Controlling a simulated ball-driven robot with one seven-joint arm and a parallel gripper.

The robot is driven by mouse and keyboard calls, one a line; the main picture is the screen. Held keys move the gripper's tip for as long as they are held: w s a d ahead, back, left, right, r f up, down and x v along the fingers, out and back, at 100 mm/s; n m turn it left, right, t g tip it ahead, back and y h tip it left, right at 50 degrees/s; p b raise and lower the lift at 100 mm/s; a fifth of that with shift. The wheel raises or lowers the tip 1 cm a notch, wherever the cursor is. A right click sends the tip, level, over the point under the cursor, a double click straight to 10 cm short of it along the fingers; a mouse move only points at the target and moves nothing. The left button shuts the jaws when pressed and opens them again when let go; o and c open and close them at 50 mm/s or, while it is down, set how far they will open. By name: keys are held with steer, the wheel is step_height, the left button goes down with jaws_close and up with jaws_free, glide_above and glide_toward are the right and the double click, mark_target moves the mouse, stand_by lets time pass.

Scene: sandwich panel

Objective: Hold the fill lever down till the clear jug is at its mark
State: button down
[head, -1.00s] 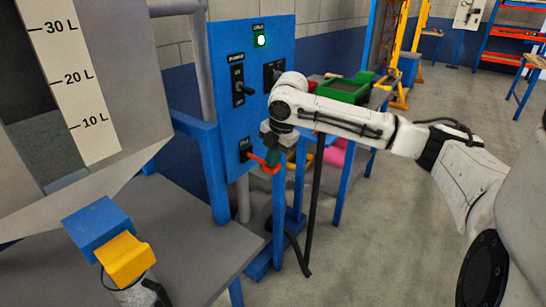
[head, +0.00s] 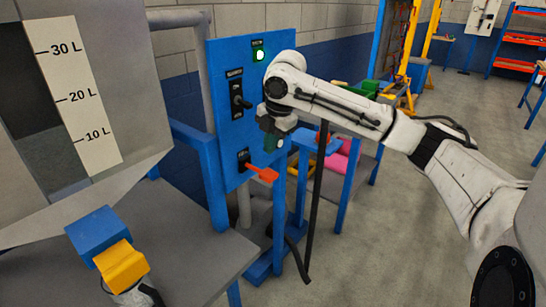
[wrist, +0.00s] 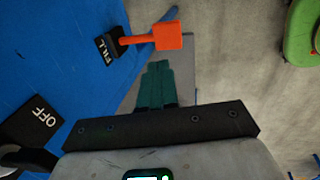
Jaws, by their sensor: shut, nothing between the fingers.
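The fill lever (head: 262,173) is a red-orange handle with a flat paddle, sticking out from the blue panel beside a FILL label. It also shows in the wrist view (wrist: 167,36). My gripper (head: 274,145) hangs just above the lever, its dark green fingers shut and empty. In the wrist view the fingertips (wrist: 158,66) point toward the paddle, with a visible gap in the picture. A pale, clear-looking vessel (head: 130,297) with a black handle shows under the yellow spout at the bottom edge. Most of it is cut off, so its mark and level are hidden.
The blue panel (head: 229,125) carries a lit green lamp (head: 258,55) and a black switch (head: 240,102). A grey tank (head: 112,75) with a litre scale (head: 78,95) stands left, above a grey table (head: 195,265). A side table with coloured items stands behind my arm.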

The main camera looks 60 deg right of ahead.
steer(key=v, duration=0.5)
steer(key=shift+w+d+r, duration=0.2)
steer(key=shift+w+d, duration=0.05)
stand_by(1.2)
